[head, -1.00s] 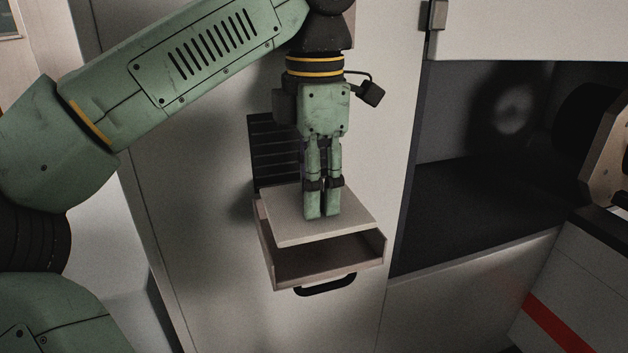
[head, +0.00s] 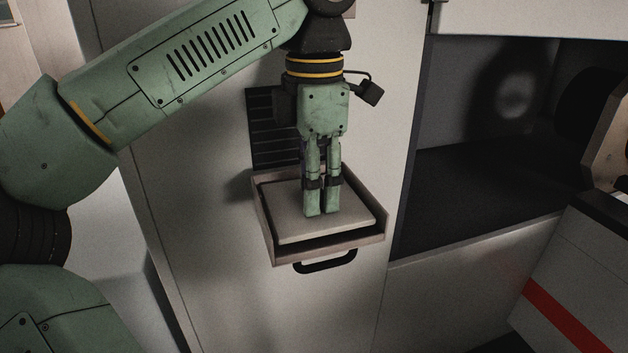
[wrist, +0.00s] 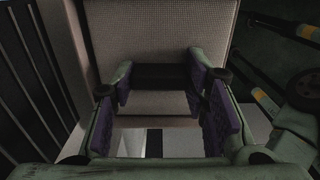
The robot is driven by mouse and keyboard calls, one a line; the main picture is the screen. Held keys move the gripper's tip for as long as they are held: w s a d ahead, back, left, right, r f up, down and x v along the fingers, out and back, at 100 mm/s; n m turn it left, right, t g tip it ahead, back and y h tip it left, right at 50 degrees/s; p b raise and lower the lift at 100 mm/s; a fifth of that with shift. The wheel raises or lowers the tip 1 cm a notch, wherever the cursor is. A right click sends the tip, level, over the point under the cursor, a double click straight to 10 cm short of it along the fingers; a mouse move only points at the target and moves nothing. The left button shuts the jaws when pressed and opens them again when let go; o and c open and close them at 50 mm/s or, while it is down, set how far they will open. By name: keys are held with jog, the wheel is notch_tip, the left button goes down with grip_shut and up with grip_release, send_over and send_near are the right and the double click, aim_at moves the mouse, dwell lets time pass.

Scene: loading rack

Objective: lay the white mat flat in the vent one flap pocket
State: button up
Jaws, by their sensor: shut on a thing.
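The white mat (head: 285,215), a flat pale square, lies level within the walls of the open flap pocket (head: 376,240). A dark gap shows along its front edge. Whether it touches the pocket floor is hidden. My gripper (head: 322,213) points straight down, its fingers close together on the mat near its middle right. The mat's pale surface fills the top of the wrist view (wrist: 160,30), beyond my gripper's purple-padded fingers (wrist: 165,100). The exact contact between fingers and mat is hidden.
A black slatted vent (head: 270,125) is on the panel behind the pocket. A black handle (head: 325,262) sits on the pocket's front. To the right is an open dark compartment (head: 470,190), with a red-striped white unit (head: 560,290) at lower right.

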jog(key=shift+f+b, duration=0.55)
jog(key=shift+f, duration=0.4)
dwell(0.7)
jog(key=o, duration=1.1)
jog(key=shift+o, duration=0.2)
